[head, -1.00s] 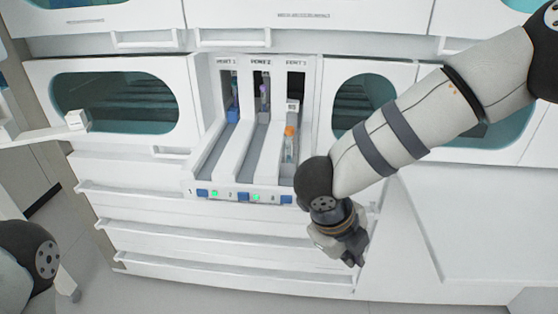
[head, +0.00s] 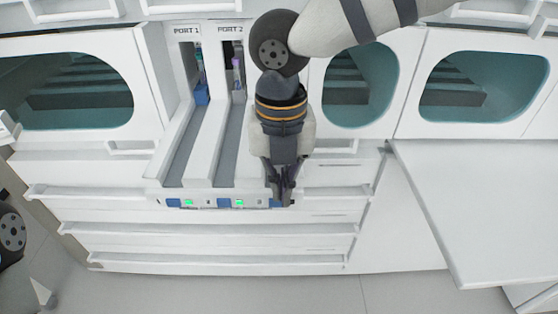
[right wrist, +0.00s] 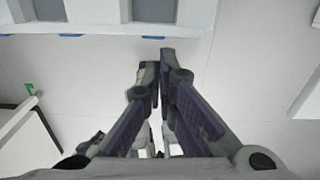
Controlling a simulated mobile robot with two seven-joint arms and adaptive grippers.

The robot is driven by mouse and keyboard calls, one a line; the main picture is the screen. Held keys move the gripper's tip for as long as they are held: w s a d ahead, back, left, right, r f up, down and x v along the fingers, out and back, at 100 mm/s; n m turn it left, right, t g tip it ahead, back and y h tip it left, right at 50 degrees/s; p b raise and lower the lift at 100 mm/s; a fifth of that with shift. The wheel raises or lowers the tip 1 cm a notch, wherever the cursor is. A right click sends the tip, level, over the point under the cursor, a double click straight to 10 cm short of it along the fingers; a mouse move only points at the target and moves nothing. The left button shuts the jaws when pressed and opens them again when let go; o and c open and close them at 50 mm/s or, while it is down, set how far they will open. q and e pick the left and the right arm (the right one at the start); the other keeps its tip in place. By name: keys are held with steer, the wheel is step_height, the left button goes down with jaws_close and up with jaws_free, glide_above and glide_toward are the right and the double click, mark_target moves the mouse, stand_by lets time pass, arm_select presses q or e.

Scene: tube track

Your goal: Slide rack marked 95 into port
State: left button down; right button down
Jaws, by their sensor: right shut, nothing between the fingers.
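The white analyzer has sloping lanes leading up to port 1 (head: 187,60) and port 2 (head: 231,62). The third lane and its port are hidden behind my right arm, so the rack marked 95 cannot be seen. My right gripper (head: 280,196) points down at the front end of that third lane, by the front ledge. Its fingers are shut with nothing between them. In the right wrist view the shut fingertips (right wrist: 160,62) are just below the machine's front edge (right wrist: 110,30). My left gripper is out of view.
A blue item (head: 201,95) stands in lane 1 and a purple-capped tube (head: 237,72) in lane 2. Green lights show on the front ledge (head: 215,202). Drawers (head: 220,245) lie below. A white panel (head: 470,205) juts out at the right.

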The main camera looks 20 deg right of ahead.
mark_target(279, 168)
steer(key=shift+w+d+r, duration=0.1)
steer(key=shift+w+d, duration=0.1)
steer(key=shift+w, duration=0.75)
steer(key=shift+w+d+r, duration=0.1)
steer(key=shift+w+d, duration=0.1)
steer(key=shift+w, duration=0.7)
